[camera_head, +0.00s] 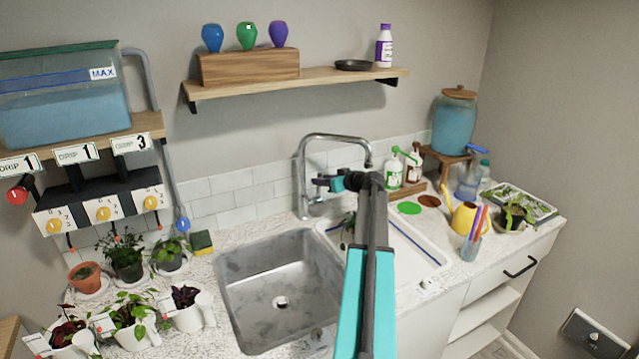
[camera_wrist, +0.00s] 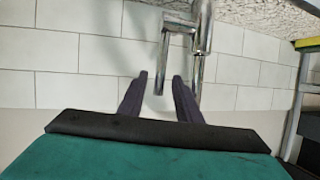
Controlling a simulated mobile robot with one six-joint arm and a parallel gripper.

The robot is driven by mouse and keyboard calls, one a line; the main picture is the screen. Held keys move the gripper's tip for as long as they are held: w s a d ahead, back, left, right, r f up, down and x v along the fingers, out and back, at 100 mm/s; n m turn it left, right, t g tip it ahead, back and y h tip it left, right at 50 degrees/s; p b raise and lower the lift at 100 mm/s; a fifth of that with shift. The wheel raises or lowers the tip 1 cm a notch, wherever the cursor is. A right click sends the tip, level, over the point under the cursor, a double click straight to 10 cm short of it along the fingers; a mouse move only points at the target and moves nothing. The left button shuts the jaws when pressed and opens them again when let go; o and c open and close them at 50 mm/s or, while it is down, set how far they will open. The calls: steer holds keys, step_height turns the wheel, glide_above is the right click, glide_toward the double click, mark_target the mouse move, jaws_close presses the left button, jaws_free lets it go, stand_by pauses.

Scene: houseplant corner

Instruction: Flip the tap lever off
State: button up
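The chrome tap (camera_head: 303,175) stands behind the sink, its curved spout reaching to the right. No water stream is visible from it. In the wrist view, a short side piece joins the tap's upright pipe (camera_wrist: 203,35), and the thin chrome lever (camera_wrist: 160,70) runs from it toward my gripper. My gripper (camera_head: 322,183) is beside the tap column, fingers pointing left. In the wrist view, my gripper (camera_wrist: 160,80) is open, with a dark finger on each side of the lever's end. I cannot tell whether either finger touches it.
The steel sink (camera_head: 280,290) lies below my arm. A white drying tray (camera_head: 425,255) is to its right, partly behind my arm. Potted plants (camera_head: 125,262) and a sponge (camera_head: 201,242) stand to the left. Spray bottles (camera_head: 393,172) stand behind right.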

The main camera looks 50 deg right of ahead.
steer(key=b+v, duration=0.3)
steer(key=v, duration=0.7)
steer(key=shift+s, duration=0.4)
